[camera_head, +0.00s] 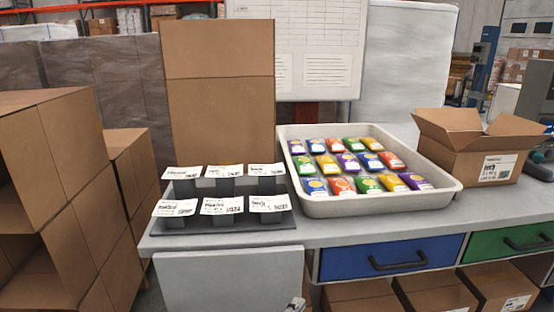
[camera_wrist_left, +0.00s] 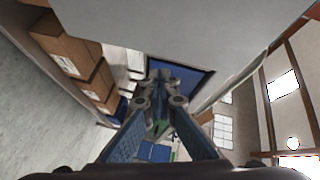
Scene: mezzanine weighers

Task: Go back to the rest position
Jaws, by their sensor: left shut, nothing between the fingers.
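My left gripper (camera_head: 296,304) shows only as a small grey tip at the bottom edge of the head view, in front of the bench and below its top. It also shows in the left wrist view (camera_wrist_left: 160,100), where its fingers come together with nothing between them. It is apart from the goods on the bench. The rest of the left arm is hidden below the head view. My right gripper is not in view.
The grey bench (camera_head: 340,233) carries a dark label stand (camera_head: 230,239), a white tray (camera_head: 378,206) of colourful packets and an open carton (camera_head: 452,160). A blue drawer (camera_head: 345,262) and cartons (camera_head: 436,291) sit below. Stacked boxes (camera_head: 75,150) stand at the left.

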